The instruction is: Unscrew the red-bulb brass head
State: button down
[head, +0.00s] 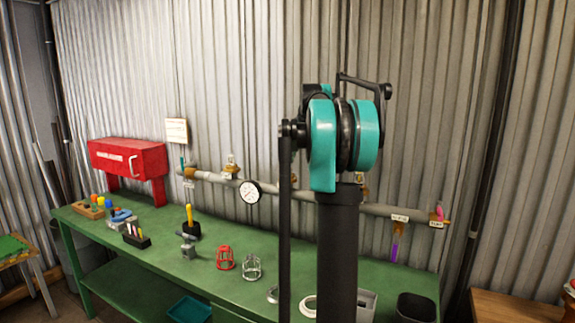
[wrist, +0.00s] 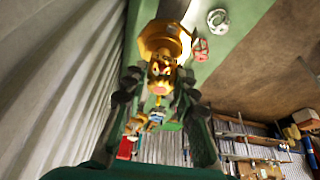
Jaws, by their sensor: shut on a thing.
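In the wrist view my gripper (wrist: 160,80) is shut on a brass head (wrist: 162,64), with one dark finger on each side. A small reddish spot shows on the head between the fingers. The head sits against a larger brass fitting (wrist: 165,38); the thread between them cannot be made out. In the head view my arm blocks the middle of the pipe (head: 330,203), so my gripper and the held head are hidden there.
The green bench (head: 160,225) runs below the pipe. It bears a red cage (head: 226,258), a grey cage (head: 252,267) and a dark bin (head: 416,308). A gauge (head: 249,192) and other heads are on the pipe. A red cabinet (head: 128,157) stands left.

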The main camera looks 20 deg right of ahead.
jog(key=shift+r, duration=0.25)
jog(key=shift+r, duration=0.3)
jog(key=shift+r, duration=0.35)
jog(key=shift+r, duration=0.25)
jog(key=shift+r, duration=2.55)
